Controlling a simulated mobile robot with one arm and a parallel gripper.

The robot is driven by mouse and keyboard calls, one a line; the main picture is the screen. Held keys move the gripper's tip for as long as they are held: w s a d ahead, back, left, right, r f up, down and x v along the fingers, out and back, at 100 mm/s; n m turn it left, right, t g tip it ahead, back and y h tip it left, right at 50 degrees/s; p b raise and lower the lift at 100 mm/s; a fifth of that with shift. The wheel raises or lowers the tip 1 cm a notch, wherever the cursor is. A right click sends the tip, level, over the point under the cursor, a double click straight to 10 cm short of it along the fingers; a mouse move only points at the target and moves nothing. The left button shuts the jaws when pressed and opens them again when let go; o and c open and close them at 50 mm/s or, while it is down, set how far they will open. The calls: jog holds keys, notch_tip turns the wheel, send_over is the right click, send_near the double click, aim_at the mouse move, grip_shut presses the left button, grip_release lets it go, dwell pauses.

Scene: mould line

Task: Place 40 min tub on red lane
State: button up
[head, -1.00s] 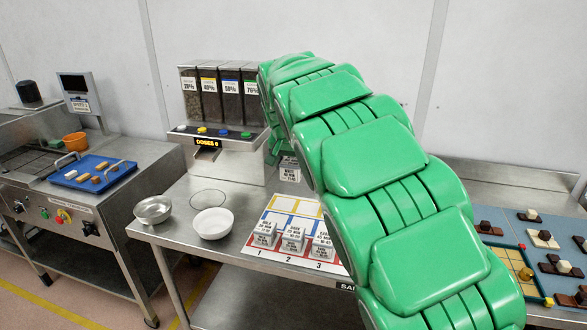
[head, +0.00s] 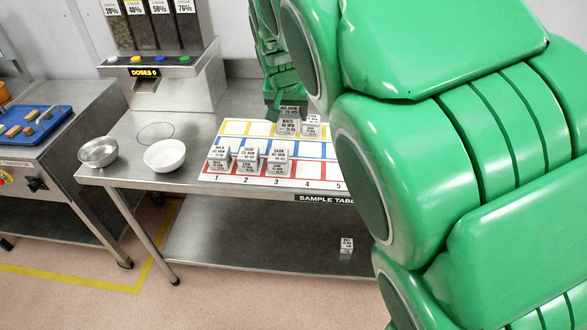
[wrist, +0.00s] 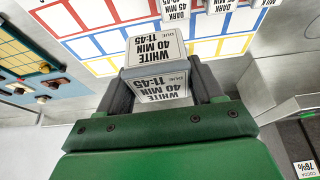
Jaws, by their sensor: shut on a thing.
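My gripper (head: 287,106) is shut on a white-labelled tub (head: 288,128). In the wrist view the tub (wrist: 155,50) reads WHITE, 40 MIN, 11:45, and sits between the two dark fingers of my gripper (wrist: 160,76). In the head view it is over the back part of the lane mat (head: 228,128), around the yellow row; I cannot tell its exact height. The red lane (head: 310,184) is the mat's front row, with numbered places. Three tubs (head: 249,160) stand at its places 1, 2 and 3. Place 4 looks bare; my arm hides the mat's right end.
Another tub (head: 312,128) stands just right of the held one. A white bowl (head: 165,155) and a metal bowl (head: 98,152) are left of the mat. The dispenser (head: 160,90) stands behind. A small tub (head: 346,245) is on the lower shelf.

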jog(key=s+d+f, duration=0.4)
jog(key=s+d, duration=0.4)
jog(key=s, duration=0.2)
jog(key=w+f, duration=0.3)
jog(key=w+a+f, duration=0.1)
jog(key=w+f, duration=0.2)
jog(key=w, duration=0.1)
jog(key=w+a+f, duration=0.1)
jog(key=w+f, duration=0.1)
jog(key=w, duration=0.2)
jog(key=shift+w+a+f, duration=0.15)
jog(key=shift+w+f, duration=0.05)
jog(key=shift+f, duration=0.2)
jog(key=shift+w+a+f, duration=0.2)
jog(key=shift+w+f, duration=0.45)
jog(key=shift+f, duration=1.65)
jog(key=shift+f, duration=0.15)
jog(key=o, duration=1.1)
